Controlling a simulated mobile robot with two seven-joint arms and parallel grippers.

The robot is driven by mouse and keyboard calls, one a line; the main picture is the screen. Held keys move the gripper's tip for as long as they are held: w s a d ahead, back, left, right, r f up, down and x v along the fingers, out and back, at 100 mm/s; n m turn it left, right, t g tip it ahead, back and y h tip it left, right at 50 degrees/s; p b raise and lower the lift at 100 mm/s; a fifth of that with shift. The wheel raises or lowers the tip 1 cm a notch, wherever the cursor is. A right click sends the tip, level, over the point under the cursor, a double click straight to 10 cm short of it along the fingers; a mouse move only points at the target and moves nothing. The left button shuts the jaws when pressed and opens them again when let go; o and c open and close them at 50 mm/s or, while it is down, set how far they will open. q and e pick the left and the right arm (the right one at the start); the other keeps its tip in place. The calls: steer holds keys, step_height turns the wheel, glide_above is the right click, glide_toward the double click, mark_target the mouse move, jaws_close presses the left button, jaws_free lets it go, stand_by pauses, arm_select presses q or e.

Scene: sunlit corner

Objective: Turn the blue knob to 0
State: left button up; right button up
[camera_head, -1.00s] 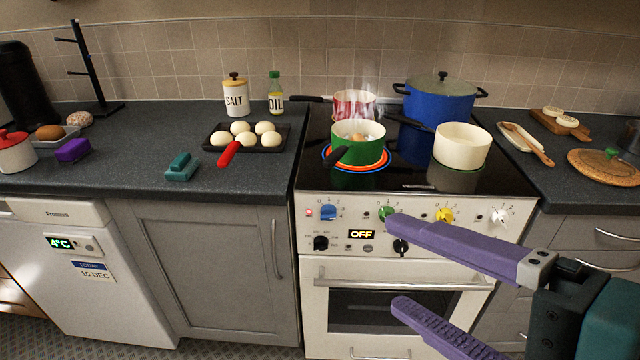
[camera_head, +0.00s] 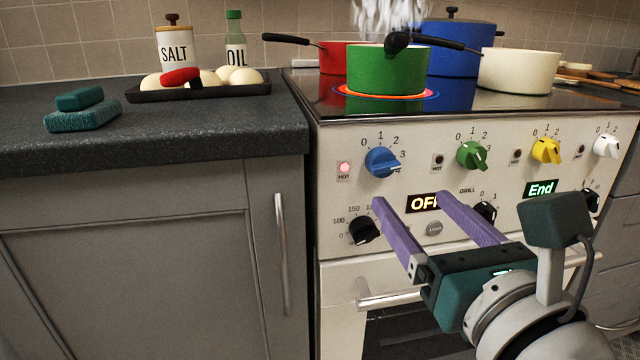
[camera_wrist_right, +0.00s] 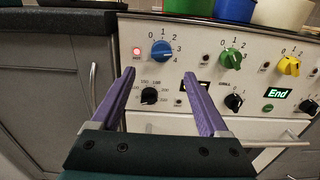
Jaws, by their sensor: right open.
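The blue knob (camera_head: 382,162) is at the left of the upper knob row on the cooker's front panel (camera_head: 340,220), with a dial of 0 to 4 around it. Its ridge appears to point right and slightly down, near the 4. The knob also shows in the right wrist view (camera_wrist_right: 162,51), beyond and above the fingertips. My right gripper (camera_head: 409,198) is open and empty, its purple fingers (camera_wrist_right: 160,75) reaching toward the panel from below and right of the knob, apart from it. My left gripper is not in view.
A red HOT light (camera_head: 344,167) glows beside the blue knob. Green (camera_head: 472,155), yellow (camera_head: 546,150) and white (camera_head: 607,146) knobs sit to the right. A black knob (camera_head: 364,230) is below. The steaming green pot (camera_head: 388,72) stands on a glowing ring. The oven handle (camera_head: 385,298) runs lower down.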

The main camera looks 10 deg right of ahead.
mark_target(388, 171)
steer(key=w, duration=0.9)
steer(key=shift+w+b, duration=0.2)
steer(key=shift+b, duration=0.2)
jaws_close()
